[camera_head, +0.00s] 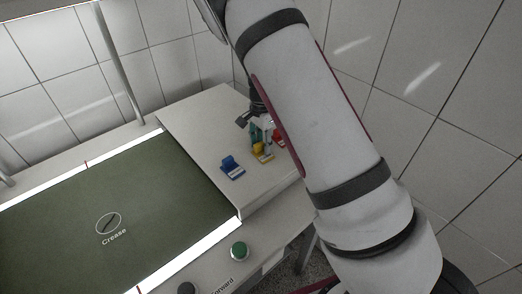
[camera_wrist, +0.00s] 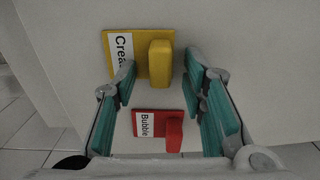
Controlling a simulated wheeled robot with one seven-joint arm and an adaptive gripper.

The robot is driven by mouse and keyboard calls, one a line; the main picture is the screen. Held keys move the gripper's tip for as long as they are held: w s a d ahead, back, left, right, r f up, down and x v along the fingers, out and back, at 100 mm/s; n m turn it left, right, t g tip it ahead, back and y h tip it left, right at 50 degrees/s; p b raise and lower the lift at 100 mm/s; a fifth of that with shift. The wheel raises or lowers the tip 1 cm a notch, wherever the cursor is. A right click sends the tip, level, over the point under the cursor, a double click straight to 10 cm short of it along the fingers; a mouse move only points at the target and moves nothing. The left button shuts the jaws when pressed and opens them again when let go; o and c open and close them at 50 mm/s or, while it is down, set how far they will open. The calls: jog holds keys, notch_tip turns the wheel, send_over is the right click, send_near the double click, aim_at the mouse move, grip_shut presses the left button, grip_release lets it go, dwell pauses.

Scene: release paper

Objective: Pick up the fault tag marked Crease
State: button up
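The yellow fault tag (camera_wrist: 141,55) lies on the white surface, with a raised yellow block and a white label whose visible letters read "Crea"; the rest is hidden by a finger. It also shows in the head view (camera_head: 264,157), partly behind my gripper (camera_head: 258,127). In the wrist view my gripper (camera_wrist: 160,88) is open, its teal-padded fingers apart on either side of the yellow block's near end. Whether they touch it I cannot tell. A red tag marked "Bubble" (camera_wrist: 158,124) lies nearer, between the finger bases in this view.
A blue tag (camera_head: 232,167) lies left of the yellow one. A green panel (camera_head: 60,215) bears a circled mark and the word "Crease". A green button (camera_head: 239,250) and a dark knob (camera_head: 187,288) are at the front. The white surface (camera_head: 195,125) behind the blue tag is clear.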

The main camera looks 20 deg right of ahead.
grip_shut()
